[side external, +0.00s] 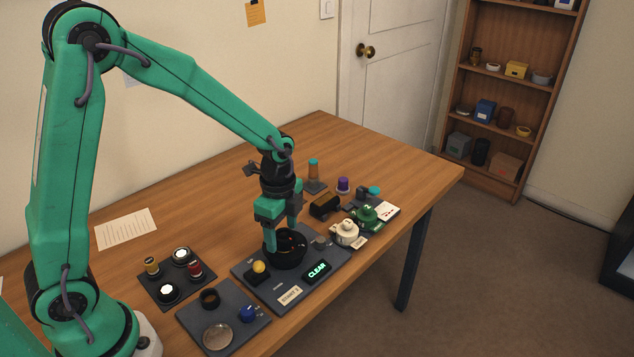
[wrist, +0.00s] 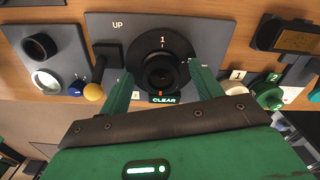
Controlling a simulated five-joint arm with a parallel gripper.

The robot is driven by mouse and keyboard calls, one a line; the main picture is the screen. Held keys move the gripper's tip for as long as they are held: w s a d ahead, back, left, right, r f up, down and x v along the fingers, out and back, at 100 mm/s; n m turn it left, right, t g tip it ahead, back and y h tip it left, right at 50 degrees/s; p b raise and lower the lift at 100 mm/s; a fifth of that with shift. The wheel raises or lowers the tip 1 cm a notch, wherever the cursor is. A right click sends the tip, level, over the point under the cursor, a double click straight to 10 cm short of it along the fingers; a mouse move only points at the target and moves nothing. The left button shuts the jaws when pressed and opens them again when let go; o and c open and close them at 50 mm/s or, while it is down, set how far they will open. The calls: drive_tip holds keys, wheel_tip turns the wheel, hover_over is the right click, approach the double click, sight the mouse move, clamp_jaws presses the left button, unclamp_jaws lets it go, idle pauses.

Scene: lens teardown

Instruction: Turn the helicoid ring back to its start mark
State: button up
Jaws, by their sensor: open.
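The helicoid ring (side external: 288,260) is a black round part on a dark grey panel (side external: 255,292). My green gripper (side external: 283,238) points down over the ring. In the wrist view its fingers (wrist: 160,72) stand apart on either side of the ring's inner barrel. The jaws are open; I cannot tell whether a finger touches it.
A yellow knob (side external: 259,267) stands on the panel beside the ring. To the left are a tray of small cylinders (side external: 168,291) and a dark tray with a blue knob (side external: 248,313). White (side external: 347,233) and green (side external: 368,217) knobbed parts stand right.

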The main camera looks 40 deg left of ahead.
drive_tip(key=c, duration=1)
drive_tip(key=shift+n, duration=0.3)
drive_tip(key=n, duration=0.4)
drive_tip(key=shift+s+d+n, duration=0.1)
drive_tip(key=shift+n, duration=0.3)
drive_tip(key=n, duration=1)
drive_tip(key=shift+s+d+n, duration=0.1)
drive_tip(key=shift+d+n, duration=0.1)
drive_tip(key=shift+n, duration=0.2)
drive_tip(key=n, duration=0.5)
drive_tip(key=shift+d, duration=0.1)
drive_tip(key=shift+n, duration=0.3)
